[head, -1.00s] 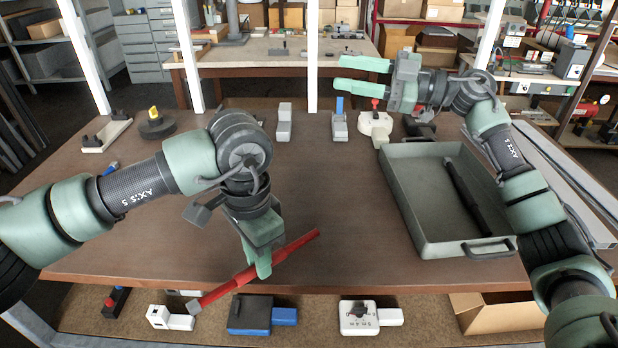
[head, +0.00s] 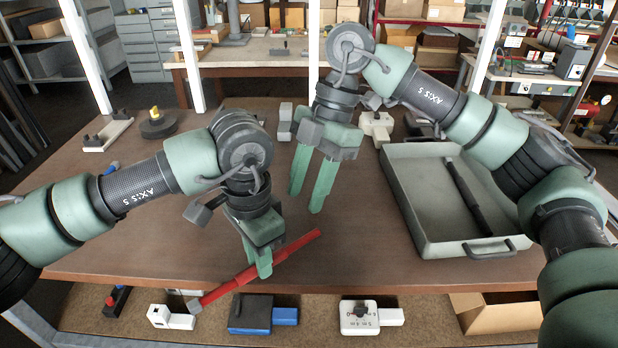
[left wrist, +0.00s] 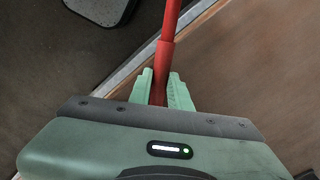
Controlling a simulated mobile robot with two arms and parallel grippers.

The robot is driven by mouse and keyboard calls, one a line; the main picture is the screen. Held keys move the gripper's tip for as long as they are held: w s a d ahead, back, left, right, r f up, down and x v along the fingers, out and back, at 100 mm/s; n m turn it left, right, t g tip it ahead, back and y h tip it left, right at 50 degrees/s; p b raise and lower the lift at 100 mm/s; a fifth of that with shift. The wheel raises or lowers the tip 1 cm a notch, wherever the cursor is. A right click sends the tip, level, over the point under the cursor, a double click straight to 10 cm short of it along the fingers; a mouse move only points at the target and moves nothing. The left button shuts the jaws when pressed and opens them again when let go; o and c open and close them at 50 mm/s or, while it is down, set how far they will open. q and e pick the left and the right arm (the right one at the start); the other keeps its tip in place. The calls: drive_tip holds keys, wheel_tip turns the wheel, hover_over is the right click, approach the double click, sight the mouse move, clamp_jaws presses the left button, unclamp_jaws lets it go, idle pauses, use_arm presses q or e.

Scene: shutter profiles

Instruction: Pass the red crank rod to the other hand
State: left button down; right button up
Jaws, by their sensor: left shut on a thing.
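The red crank rod (head: 293,247) is held slantwise above the front part of the table, its grey tip at the lower left and its thin red end at the upper right. My left gripper (head: 263,270) is shut on the rod near its middle. In the left wrist view the rod (left wrist: 168,50) runs between the two green fingers (left wrist: 161,95).
A grey tray (head: 405,195) with a dark rod (head: 468,197) in it stands on the right of the table (head: 350,240). Several small devices stand along the table's back. A lower shelf in front holds several boxes and devices. The table's middle is clear.

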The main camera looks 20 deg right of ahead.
sight(289, 245)
drive_tip(key=x, duration=1)
drive_tip(key=shift+a+f, duration=0.15)
clamp_jaws()
use_arm(q)
drive_tip(key=c, duration=1.2)
unclamp_jaws()
drive_tip(key=shift+c, duration=0.2)
